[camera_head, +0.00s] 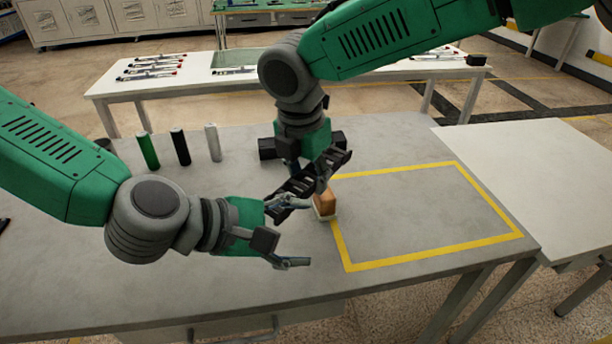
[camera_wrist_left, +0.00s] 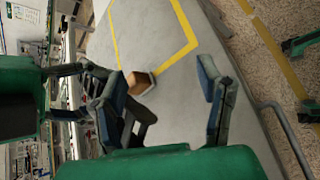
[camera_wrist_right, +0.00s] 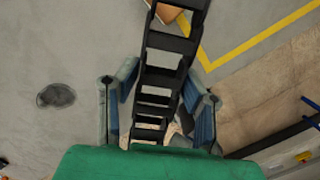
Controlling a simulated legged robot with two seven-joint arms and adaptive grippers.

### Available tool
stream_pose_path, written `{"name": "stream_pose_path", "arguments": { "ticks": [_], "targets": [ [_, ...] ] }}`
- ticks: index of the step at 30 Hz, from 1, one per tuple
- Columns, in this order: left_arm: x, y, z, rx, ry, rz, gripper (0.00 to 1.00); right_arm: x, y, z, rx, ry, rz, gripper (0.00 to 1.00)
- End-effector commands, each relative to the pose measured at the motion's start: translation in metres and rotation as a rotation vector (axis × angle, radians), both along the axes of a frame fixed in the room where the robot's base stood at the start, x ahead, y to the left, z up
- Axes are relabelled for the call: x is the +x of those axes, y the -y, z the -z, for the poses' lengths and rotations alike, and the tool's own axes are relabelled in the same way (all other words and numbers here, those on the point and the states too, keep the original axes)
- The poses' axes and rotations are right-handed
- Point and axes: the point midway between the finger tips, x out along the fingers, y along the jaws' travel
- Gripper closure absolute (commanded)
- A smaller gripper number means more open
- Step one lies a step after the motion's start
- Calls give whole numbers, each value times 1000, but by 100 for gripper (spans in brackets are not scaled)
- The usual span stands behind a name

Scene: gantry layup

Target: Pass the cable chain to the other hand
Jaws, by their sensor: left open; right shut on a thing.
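The cable chain (camera_head: 290,188) is a black, ladder-like strip held slantwise above the grey table. My right gripper (camera_head: 310,170) reaches down from above and is shut on it. In the right wrist view the chain (camera_wrist_right: 164,62) runs between the fingers (camera_wrist_right: 158,112) and out past the top edge. My left gripper (camera_head: 297,233) is open at the chain's lower left end, with its upper finger close to that end. I cannot tell whether they touch. In the left wrist view, dark chain links (camera_wrist_left: 141,118) show beside the left finger, inside the open jaws (camera_wrist_left: 165,100).
A wooden block-like brush (camera_head: 325,203) stands on the table just beyond the chain, by the yellow outlined area (camera_head: 420,212), which is otherwise empty. Green (camera_head: 148,150), black (camera_head: 180,147) and grey (camera_head: 213,143) cylinders stand at the back left. A white table (camera_head: 540,170) adjoins on the right.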

Motion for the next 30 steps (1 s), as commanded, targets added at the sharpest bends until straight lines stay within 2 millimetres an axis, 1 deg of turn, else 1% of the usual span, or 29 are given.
{"name": "stream_pose_path", "arguments": {
  "ticks": [1,4,5,6,8,9,11,12,14,15,17,18,20,21,24,27,30],
  "targets": [
    [-11,1,16,49,9,48,40,0,0,0,1,1,0,96],
    [-35,-1,48,155,47,166,40,0,0,0,0,1,0,96],
    [-41,-5,60,189,51,191,40,0,0,0,-1,1,0,96],
    [-48,-12,78,236,56,219,40,0,0,0,-1,1,0,96],
    [-61,-24,105,314,65,275,40,0,-1,0,-1,0,0,96],
    [-70,-33,123,368,72,316,40,0,-1,0,-2,1,0,96],
    [-85,-49,148,450,83,384,40,0,-2,0,-3,0,-1,96],
    [-95,-61,164,504,92,431,40,0,-2,0,-3,0,-1,96],
    [-110,-80,187,585,104,511,40,0,-2,0,-3,0,-1,96],
    [-120,-94,200,640,115,568,40,0,-2,0,-3,0,-1,96],
    [-135,-116,219,720,129,658,40,0,-2,0,-3,0,-1,96],
    [-144,-131,230,773,139,721,40,0,-2,0,-3,0,-1,96],
    [-157,-155,244,845,155,815,40,0,-2,0,-2,1,-1,96],
    [-164,-169,251,889,164,876,40,0,-2,0,-2,1,0,96],
    [-178,-203,263,983,187,1019,40,0,-1,0,-1,0,0,96],
    [-186,-227,269,1047,206,1128,40,0,-1,0,-1,1,0,96],
    [-189,-242,271,1084,218,1196,40,0,-1,0,-1,1,0,96]
  ]
}}
